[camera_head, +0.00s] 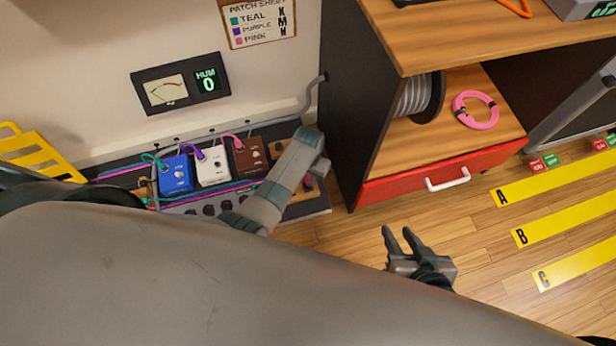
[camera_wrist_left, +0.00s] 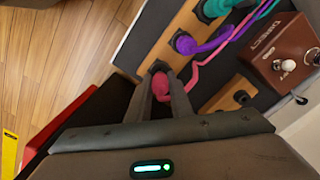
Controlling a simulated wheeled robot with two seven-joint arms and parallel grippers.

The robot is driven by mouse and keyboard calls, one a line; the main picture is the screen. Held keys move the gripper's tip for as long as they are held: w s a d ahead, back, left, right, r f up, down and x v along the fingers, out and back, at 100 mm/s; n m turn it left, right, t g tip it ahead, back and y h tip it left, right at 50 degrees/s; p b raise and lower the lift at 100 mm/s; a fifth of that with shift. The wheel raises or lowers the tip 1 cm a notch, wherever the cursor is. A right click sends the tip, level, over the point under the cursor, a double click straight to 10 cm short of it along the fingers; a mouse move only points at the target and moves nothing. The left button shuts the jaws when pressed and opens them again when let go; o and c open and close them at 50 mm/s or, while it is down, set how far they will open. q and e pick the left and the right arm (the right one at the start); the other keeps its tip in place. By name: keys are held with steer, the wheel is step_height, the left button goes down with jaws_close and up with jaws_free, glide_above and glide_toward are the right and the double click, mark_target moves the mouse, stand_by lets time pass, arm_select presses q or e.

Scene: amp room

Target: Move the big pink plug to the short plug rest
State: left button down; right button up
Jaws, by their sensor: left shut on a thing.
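My left gripper (camera_wrist_left: 160,95) is shut on the big pink plug (camera_wrist_left: 168,86), which shows between its fingers in the left wrist view. The plug is at a dark socket at the near end of a long wooden rail (camera_wrist_left: 180,25); I cannot tell whether it is seated. Its pink cable runs up beside the rail. In the head view my left gripper (camera_head: 312,170) is over the pedalboard's right end. My right gripper (camera_head: 402,240) is open and empty above the floor.
Purple (camera_wrist_left: 188,44) and teal (camera_wrist_left: 215,8) plugs sit further along the rail. A brown pedal (camera_wrist_left: 280,60) stands beside the short block. Blue (camera_head: 176,175) and white (camera_head: 212,167) pedals stand left of it. A wooden cabinet (camera_head: 345,90) with a red drawer borders the pedalboard's right.

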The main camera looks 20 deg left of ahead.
arm_select(q)
steer(key=shift+s+f, duration=0.2)
steer(key=shift+f, duration=0.3)
arm_select(e)
steer(key=shift+w+a+r, duration=0.1)
steer(key=shift+w, duration=0.1)
arm_select(q)
steer(key=c, duration=1.5)
jaws_free()
steer(key=shift+w, duration=0.1)
steer(key=shift+c, duration=0.2)
steer(key=shift+r, duration=0.1)
steer(key=shift+r, duration=0.4)
step_height(320, 180, up, 16)
steer(key=p, duration=0.5)
steer(key=shift+r+p, duration=0.25)
steer(key=shift+p, duration=0.05)
arm_select(e)
steer(key=s+d+f+g+h, duration=0.2)
steer(key=s+d+g, duration=0.2)
steer(key=d, duration=0.3)
steer(key=shift+s+h, duration=0.3)
steer(key=shift+s, duration=0.2)
